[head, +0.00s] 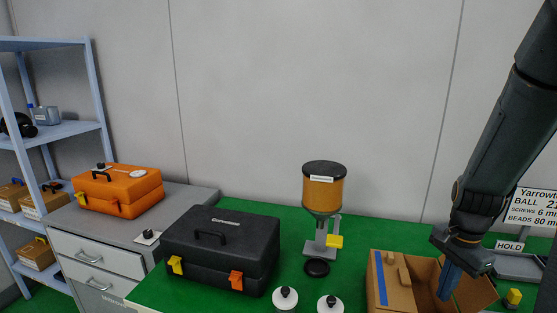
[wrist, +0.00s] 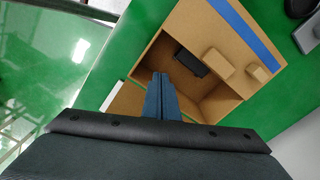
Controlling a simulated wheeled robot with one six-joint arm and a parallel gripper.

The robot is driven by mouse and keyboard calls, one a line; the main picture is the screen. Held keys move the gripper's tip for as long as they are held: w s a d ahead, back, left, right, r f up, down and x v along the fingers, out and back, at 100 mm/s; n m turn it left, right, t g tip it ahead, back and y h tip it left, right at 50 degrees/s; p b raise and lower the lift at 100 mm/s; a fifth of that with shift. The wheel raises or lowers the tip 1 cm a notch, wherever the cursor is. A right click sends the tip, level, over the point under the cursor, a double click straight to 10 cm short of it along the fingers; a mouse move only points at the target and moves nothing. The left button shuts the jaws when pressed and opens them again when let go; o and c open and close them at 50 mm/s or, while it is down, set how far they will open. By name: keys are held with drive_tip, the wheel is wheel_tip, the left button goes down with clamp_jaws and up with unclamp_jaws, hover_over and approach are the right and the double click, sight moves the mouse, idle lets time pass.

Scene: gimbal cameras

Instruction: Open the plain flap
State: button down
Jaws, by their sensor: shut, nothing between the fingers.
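A cardboard box (head: 376,300) stands on the green bench at the bottom right of the head view. Its blue-striped flap (head: 397,281) lies over the left part of the opening. The plain flap (head: 480,284) is raised and leans outward on the right, leaving that side open. In the wrist view, part of the plain flap (wrist: 124,98) shows beyond the box edge, partly hidden by my gripper. My gripper (head: 446,294) is shut and empty, pointing down at the opening beside the plain flap. Its fingertips (wrist: 160,76) also show in the wrist view; contact is unclear.
A dark block (wrist: 190,63) shows inside the box. A black case (head: 222,250), a dispenser (head: 323,196) and white-lidded jars (head: 285,298) stand left of the box. A grey tray (head: 520,266) and a small yellow-topped item (head: 513,297) are at right.

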wheel_tip(320, 180, up, 11)
drive_tip(key=p, duration=0.8)
drive_tip(key=s+a+f+n+b, duration=0.1)
drive_tip(key=a+f+n+b, duration=0.1)
drive_tip(key=a+n, duration=0.3)
drive_tip(key=s+a+f+n+t+b, duration=0.1)
drive_tip(key=s+a+f+n+b, duration=0.1)
drive_tip(key=a, duration=0.6)
drive_tip(key=s+a+f+n+b, duration=0.2)
drive_tip(key=a+f+n+b, duration=0.1)
drive_tip(key=a+n+b, duration=0.3)
drive_tip(key=shift+s+a+f+n, duration=0.25)
drive_tip(key=shift+a+f+n, duration=0.1)
drive_tip(key=shift+a+n, duration=0.6)
